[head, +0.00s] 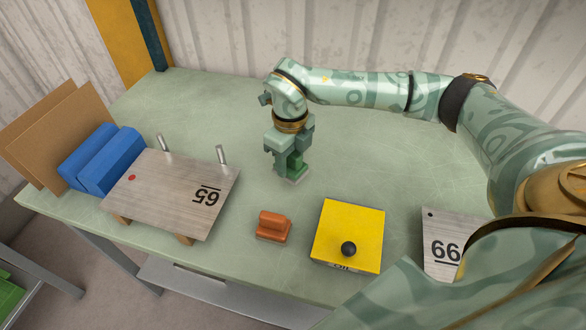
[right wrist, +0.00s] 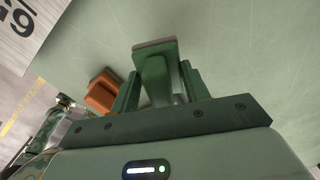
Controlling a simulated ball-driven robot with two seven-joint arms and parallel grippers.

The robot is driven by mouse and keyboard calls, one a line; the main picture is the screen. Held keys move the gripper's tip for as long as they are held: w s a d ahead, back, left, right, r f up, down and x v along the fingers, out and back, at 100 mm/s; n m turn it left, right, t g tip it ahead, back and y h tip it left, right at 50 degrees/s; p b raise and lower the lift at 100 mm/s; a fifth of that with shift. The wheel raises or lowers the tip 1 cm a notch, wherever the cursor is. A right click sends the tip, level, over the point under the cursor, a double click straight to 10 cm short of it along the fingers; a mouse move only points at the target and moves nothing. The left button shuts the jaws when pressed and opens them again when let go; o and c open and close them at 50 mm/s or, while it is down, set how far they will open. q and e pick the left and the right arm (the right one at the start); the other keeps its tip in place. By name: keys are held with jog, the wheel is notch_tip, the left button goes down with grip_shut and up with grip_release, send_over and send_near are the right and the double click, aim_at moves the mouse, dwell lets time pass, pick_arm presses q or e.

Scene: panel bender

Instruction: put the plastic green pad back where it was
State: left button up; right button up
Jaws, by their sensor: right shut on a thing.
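The plastic green pad (head: 297,163) is between the fingers of my right gripper (head: 287,152), over the middle of the table in the head view. Its lower end has a pale grey face, close to the tabletop; I cannot tell whether it touches. In the right wrist view the green pad (right wrist: 155,78) stands out between the two fingers of my right gripper (right wrist: 158,88), which are shut on it. My left gripper is in neither view.
An orange pad (head: 272,226) lies on the green table (head: 350,150) in front of the gripper. A yellow block with a black knob (head: 350,230) and plate 66 (head: 442,245) are to the right. Plate 65 (head: 170,190) and blue blocks (head: 105,160) are left. The table's back is clear.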

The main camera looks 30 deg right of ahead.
aim_at(292, 169)
jog(key=shift+w+d+f, duration=0.3)
jog(key=shift+f, duration=0.25)
jog(key=shift+w+d+f, duration=0.25)
jog(key=shift+f, duration=0.25)
jog(key=f, duration=0.1)
jog(key=f+b, duration=0.1)
jog(key=f, duration=0.1)
jog(key=shift+w+d+f, duration=0.1)
jog(key=shift+d+f, duration=0.1)
jog(key=shift+f, duration=0.1)
jog(key=o, duration=1)
jog(key=shift+f, duration=0.1)
notch_tip(292, 169, up, 12)
jog(key=shift+r+p, duration=0.2)
jog(key=shift+p, duration=0.9)
